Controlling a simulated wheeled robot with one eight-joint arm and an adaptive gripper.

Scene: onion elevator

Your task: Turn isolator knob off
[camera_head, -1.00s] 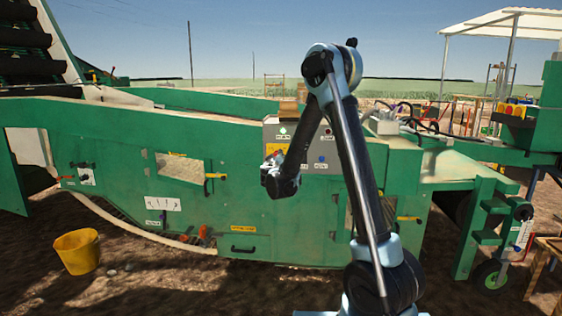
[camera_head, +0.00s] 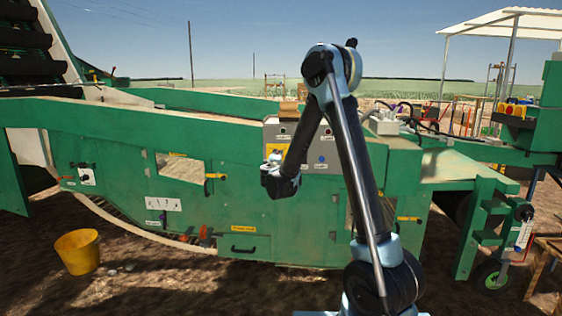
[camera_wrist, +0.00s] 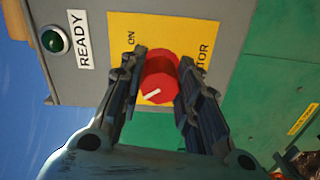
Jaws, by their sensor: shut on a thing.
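The red isolator knob (camera_wrist: 160,72) sits on a yellow plate (camera_wrist: 122,22) marked ON, with its other lettering partly hidden by a finger. A white mark on the knob points to the lower left in the wrist view. My gripper (camera_wrist: 161,80) has one finger on each side of the knob and is shut on it. In the head view my gripper (camera_head: 276,163) is at the left part of the grey control box (camera_head: 309,158), and it hides the knob there. A green lamp (camera_wrist: 55,41) beside a READY label looks dark.
The control box is mounted on a large green machine (camera_head: 120,150). A yellow bucket (camera_head: 78,251) stands on the ground at left. Open ground lies in front of the machine.

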